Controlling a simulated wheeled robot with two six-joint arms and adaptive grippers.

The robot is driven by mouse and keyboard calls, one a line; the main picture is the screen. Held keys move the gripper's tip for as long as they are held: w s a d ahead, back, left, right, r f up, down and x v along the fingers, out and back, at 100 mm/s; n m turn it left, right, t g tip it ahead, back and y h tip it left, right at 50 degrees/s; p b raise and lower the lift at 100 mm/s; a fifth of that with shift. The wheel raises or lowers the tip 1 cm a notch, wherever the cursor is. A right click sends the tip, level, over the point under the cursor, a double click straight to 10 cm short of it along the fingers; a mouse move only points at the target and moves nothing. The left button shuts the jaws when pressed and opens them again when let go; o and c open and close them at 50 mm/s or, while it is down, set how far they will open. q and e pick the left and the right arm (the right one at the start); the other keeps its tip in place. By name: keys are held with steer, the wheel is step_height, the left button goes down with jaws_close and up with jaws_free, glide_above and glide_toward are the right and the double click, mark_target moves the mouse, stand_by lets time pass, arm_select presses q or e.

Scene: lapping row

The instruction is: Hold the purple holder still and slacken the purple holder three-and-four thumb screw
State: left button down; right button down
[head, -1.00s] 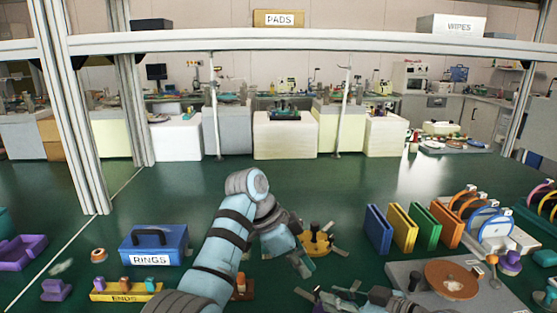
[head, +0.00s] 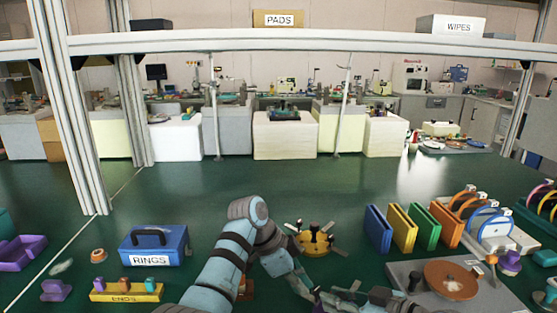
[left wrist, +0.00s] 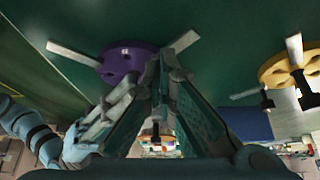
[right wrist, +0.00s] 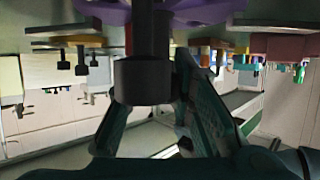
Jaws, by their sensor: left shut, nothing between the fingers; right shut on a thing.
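The purple holder (left wrist: 120,66) is a round disc with pale metal tabs, seen in the left wrist view. Which tabs this screw serves is unreadable. In the head view my arms hide most of the purple holder.
A yellow holder (head: 315,242) with black knobs stands just beyond my left gripper. A blue RINGS box (head: 152,245) and a yellow ENDS rack (head: 127,292) lie left. Coloured upright plates (head: 378,230) and a grey board (head: 402,272) with a brown disc are right.

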arm_select(q)
steer(key=shift+d, duration=0.4)
stand_by(0.4)
steer(key=shift+s, duration=0.25)
stand_by(0.4)
steer(key=shift+a, duration=0.35)
step_height(320, 180, up, 6)
steer(key=shift+w+a, duration=0.1)
arm_select(e)
steer(key=c, duration=1.3)
jaws_free()
